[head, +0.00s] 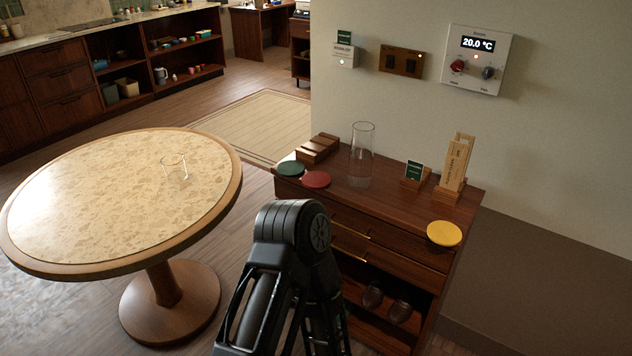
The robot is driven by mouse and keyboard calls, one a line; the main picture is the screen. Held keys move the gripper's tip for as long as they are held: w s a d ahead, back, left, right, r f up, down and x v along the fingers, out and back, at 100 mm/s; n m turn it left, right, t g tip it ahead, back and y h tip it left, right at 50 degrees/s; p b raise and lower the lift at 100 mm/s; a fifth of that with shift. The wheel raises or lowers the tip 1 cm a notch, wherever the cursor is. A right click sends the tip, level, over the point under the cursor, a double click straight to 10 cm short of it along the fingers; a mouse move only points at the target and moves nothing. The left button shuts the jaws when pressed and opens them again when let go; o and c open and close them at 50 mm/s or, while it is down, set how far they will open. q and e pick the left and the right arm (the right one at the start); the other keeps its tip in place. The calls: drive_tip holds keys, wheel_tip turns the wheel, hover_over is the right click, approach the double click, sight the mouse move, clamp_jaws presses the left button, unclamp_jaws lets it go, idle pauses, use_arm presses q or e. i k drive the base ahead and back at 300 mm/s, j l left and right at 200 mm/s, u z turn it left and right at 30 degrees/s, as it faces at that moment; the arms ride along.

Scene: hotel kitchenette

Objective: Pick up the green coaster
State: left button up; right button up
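The green coaster (290,168) is a flat round disc lying on the top of the wooden cabinet (400,200), at its left end near the front edge. A red coaster (316,179) lies just to its right and nearer to me. One of my arms shows in the lower middle, bent in front of the cabinet, with its links running down out of the picture. Neither gripper is visible. The green coaster is in plain view with nothing on it.
A wooden block rack (318,148) stands behind the coasters, and a tall clear glass cylinder (361,155) stands to their right. A yellow coaster (444,233) lies at the cabinet's right front. A round table (100,215) with a glass (174,168) stands at left.

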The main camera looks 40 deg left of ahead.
sight(288, 168)
drive_tip(key=u, duration=1.35)
drive_tip(key=i+j, duration=0.25)
drive_tip(key=i, duration=0.2)
drive_tip(key=i+j, duration=0.2)
drive_tip(key=i, duration=0.3)
drive_tip(key=i+j, duration=0.25)
drive_tip(key=i, duration=0.2)
drive_tip(key=z, duration=1.4)
drive_tip(key=i, duration=0.05)
